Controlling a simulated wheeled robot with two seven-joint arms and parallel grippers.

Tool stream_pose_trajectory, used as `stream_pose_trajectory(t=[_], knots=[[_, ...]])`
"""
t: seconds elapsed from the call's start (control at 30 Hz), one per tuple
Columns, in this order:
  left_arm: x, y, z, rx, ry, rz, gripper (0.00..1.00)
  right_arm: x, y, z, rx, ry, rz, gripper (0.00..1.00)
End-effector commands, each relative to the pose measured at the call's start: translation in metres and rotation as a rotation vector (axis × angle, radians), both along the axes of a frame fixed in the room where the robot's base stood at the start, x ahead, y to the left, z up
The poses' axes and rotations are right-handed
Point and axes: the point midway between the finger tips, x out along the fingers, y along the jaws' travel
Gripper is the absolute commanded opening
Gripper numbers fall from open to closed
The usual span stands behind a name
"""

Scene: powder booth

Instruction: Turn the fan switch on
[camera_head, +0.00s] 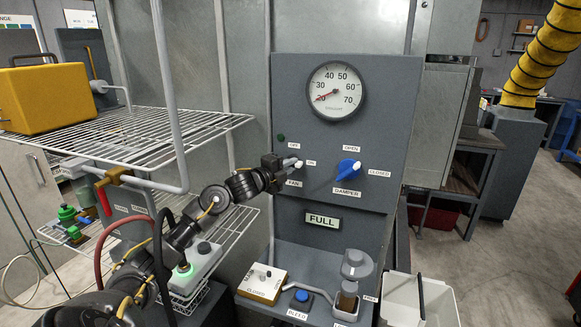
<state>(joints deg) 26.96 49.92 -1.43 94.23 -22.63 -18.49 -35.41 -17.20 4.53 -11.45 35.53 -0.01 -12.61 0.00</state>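The fan switch (298,165) is on the grey panel (400,110), with labels OFF above, ON to its right and FAN below. Its white tip points right toward ON; the gripper hides the rest. My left gripper (282,164) is at the switch, its tips at or very near the left side of the white tip. I cannot tell whether they touch it or whether the fingers are open or shut. A dark green lamp (281,138) sits above left of the switch. My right gripper is not in view.
A blue damper knob (347,169) is right of the switch, below a round gauge (336,92). A FULL sign (322,220) is lower. A wire rack (130,140) is at left.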

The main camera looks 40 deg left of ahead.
Motion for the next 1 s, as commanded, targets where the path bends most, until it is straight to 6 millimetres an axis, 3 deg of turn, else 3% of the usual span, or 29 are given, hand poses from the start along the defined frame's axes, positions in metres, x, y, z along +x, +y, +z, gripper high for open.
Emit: stream_pose_trajectory(t=[0.03,0.17,0.53,1.0], knots=[[0.000,0.000,-0.001,0.001,0.002,-0.001,0.18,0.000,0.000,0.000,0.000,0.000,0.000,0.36],[0.000,0.000,-0.001,0.000,0.001,-0.001,0.34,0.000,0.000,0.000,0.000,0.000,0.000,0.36],[-0.007,0.001,-0.002,0.003,0.000,0.000,0.34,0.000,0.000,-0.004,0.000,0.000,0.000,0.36],[-0.086,0.005,-0.004,0.003,0.004,-0.001,0.34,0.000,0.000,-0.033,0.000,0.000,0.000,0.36]])
